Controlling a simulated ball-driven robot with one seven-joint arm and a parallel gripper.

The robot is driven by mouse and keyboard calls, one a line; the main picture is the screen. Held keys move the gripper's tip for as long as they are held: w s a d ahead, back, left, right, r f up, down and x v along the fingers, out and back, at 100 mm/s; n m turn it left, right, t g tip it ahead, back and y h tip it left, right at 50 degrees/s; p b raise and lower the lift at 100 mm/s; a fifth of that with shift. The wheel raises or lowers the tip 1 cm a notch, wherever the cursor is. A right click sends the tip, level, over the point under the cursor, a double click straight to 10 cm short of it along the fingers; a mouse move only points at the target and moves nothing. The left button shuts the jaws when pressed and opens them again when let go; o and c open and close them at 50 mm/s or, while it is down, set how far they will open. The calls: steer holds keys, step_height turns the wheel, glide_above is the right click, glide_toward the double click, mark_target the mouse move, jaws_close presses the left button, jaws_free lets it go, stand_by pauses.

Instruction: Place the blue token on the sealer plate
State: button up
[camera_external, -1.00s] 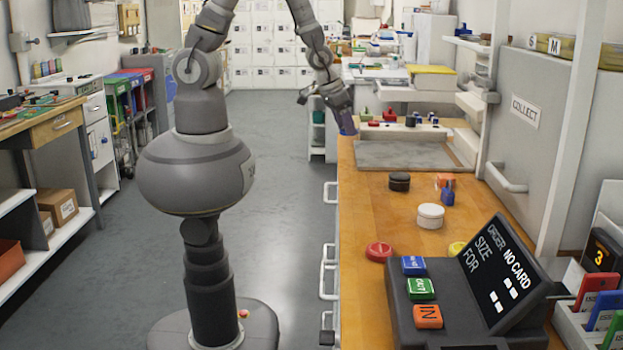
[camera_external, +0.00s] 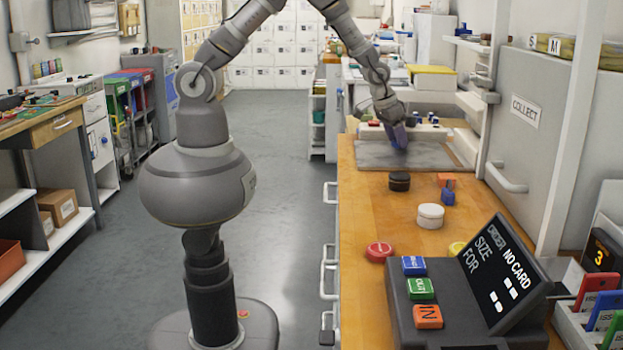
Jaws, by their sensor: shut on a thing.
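My gripper (camera_external: 397,128) is over the worktop at the back, above the grey plate (camera_external: 372,158), which I take for the sealer plate. It is shut on a small blue piece (camera_external: 399,139), which I take for the blue token. The fingers hide part of the piece. I cannot tell whether it touches the plate or hangs just above it. The plate lies flat, with a pale raised bar behind it.
On the wooden worktop (camera_external: 360,210) are a dark round piece (camera_external: 399,182), a white round piece (camera_external: 430,216), a red disc (camera_external: 379,252), and an orange block (camera_external: 446,180) beside a blue one (camera_external: 448,198). A dark console (camera_external: 450,300) with coloured buttons stands in front.

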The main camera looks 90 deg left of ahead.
steer(key=shift+f, duration=0.35)
steer(key=shift+r, duration=0.1)
steer(key=o, duration=1)
